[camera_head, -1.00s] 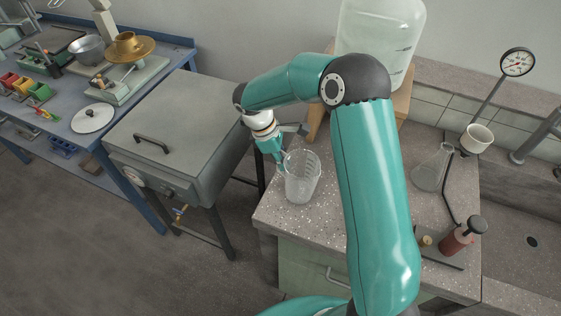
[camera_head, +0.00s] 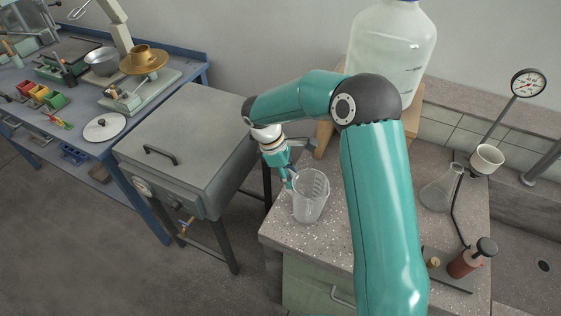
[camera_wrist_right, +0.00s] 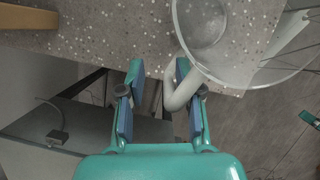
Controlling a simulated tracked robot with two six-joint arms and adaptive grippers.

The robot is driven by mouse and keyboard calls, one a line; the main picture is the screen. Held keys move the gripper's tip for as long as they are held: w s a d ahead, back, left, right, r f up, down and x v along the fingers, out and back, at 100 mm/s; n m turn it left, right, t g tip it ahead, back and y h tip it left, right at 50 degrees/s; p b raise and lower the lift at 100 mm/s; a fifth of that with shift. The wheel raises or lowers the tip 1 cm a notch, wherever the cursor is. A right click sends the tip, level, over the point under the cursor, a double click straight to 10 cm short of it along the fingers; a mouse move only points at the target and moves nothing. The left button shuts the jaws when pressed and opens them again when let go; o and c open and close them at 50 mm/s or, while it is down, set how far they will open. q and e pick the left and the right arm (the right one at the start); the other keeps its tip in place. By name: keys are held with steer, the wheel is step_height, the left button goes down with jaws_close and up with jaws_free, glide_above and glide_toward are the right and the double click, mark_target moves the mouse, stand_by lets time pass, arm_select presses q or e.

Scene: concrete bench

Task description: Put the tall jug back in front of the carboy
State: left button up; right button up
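The tall jug (camera_head: 311,196), clear plastic, stands on the speckled bench top near its left edge. In the right wrist view, the jug (camera_wrist_right: 235,40) is at the upper right, with its handle (camera_wrist_right: 187,92) reaching between my fingers. My right gripper (camera_head: 290,177) is at the jug's left side. In the right wrist view, my right gripper (camera_wrist_right: 160,72) is open around the handle, nearer its right finger; I cannot tell if they touch. The carboy (camera_head: 393,45), large and translucent, stands on a wooden stand (camera_head: 412,115) behind my right arm. My left gripper is not in view.
A grey boxy unit (camera_head: 195,130) stands left of the bench, across a gap. A glass flask (camera_head: 440,188), a dial gauge (camera_head: 528,83), a white cup (camera_head: 486,159) and a red cylinder (camera_head: 466,263) are on the right. My right arm covers the middle of the bench.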

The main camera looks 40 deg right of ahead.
steer(key=v, duration=1.1)
steer(key=shift+b, duration=0.4)
steer(key=shift+r, duration=0.2)
